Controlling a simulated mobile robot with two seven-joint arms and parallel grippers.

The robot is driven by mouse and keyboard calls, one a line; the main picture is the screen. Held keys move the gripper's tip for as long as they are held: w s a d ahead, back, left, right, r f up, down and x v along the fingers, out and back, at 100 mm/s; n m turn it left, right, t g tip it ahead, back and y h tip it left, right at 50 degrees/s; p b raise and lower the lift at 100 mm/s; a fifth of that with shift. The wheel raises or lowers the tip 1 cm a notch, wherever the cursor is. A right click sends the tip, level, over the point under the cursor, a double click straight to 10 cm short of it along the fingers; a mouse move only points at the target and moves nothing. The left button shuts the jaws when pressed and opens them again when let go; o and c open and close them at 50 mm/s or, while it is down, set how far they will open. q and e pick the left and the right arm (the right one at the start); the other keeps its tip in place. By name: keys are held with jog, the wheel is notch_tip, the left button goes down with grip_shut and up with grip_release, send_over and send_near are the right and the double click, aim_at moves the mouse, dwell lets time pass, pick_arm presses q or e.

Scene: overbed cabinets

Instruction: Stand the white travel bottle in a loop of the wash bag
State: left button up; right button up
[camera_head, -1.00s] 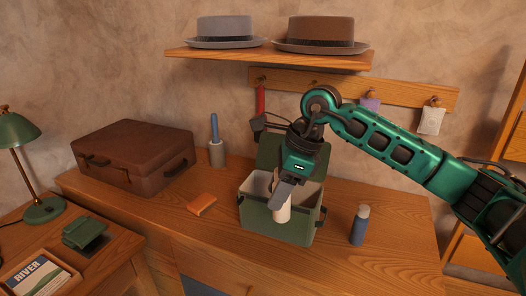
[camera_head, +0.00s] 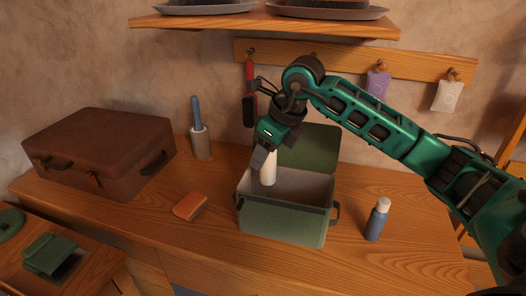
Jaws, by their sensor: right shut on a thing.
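The white travel bottle (camera_head: 268,172) is roughly upright in the head view. My right gripper (camera_head: 264,154) is shut on its top and points downward. The bottle's lower end is at the left part of the green wash bag's opening. The wash bag (camera_head: 282,223) stands open on the wooden cabinet top, with its lid raised at the back. The front wall hides most of the bag's inside, so I cannot make out the loops or whether the bottle touches one. My left gripper is not in view.
A blue bottle with a pale cap (camera_head: 377,220) stands right of the bag. An orange-brown block (camera_head: 190,206) lies left of it. A brown suitcase (camera_head: 98,152) and a cup holding a blue-handled item (camera_head: 201,143) are farther left. A hat shelf (camera_head: 250,26) overhangs the back.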

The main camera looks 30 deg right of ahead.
aim_at(265, 184)
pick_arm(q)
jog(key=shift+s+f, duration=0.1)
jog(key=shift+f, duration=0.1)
pick_arm(e)
jog(key=shift+f+b, duration=0.75)
notch_tip(265, 184, down, 2)
jog(key=shift+f+b, duration=0.2)
jog(key=shift+b, duration=0.75)
jog(key=shift+f+b, duration=0.6)
jog(key=shift+f, duration=0.2)
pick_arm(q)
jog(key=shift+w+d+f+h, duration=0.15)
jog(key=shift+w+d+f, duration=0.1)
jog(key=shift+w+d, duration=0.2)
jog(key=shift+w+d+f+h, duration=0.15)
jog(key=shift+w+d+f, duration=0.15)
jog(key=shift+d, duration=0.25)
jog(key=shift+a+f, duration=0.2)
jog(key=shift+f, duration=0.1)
pick_arm(e)
jog(key=shift+f, duration=0.25)
pick_arm(q)
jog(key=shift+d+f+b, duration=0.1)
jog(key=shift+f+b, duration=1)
jog(key=shift+b, duration=0.2)
pick_arm(e)
jog(key=shift+f, duration=1.45)
